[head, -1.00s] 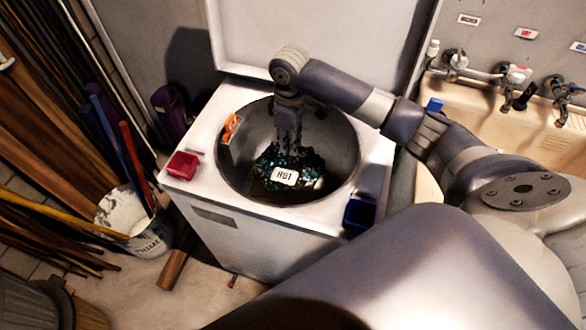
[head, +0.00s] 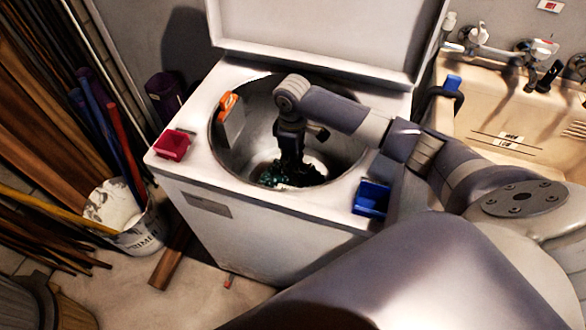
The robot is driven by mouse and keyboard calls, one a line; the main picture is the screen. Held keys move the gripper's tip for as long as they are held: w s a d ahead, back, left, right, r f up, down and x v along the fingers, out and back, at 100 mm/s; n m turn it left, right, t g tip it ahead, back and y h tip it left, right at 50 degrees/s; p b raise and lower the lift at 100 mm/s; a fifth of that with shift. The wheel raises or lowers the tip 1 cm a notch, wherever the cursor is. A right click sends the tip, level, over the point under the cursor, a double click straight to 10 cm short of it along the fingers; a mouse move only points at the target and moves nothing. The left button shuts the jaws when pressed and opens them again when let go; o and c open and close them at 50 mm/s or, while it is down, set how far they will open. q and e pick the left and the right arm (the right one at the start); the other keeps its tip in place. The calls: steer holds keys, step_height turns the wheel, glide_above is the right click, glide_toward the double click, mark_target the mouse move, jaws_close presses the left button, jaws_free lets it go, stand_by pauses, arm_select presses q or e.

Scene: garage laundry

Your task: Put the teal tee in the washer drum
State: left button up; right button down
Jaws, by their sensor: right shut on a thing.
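The white top-loading washer (head: 285,222) stands in the middle with its lid raised. Its round metal drum (head: 340,155) is open at the top. My right gripper (head: 292,170) points down inside the drum. It is shut on the teal tee (head: 271,178), a dark, crumpled teal cloth low in the drum. The fingertips are dark and partly lost against the cloth. I cannot tell whether the tee touches the drum floor. The front rim hides part of it. My left gripper is not in view.
A sink (head: 500,112) with taps is at right. A bucket (head: 125,215) and several poles stand at left.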

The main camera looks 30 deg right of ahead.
steer(key=shift+f, duration=2.05)
steer(key=shift+f, duration=0.55)
steer(key=c, duration=1.5)
jaws_free()
steer(key=shift+c, duration=0.2)
step_height(320, 180, up, 13)
steer(key=shift+r, duration=0.1)
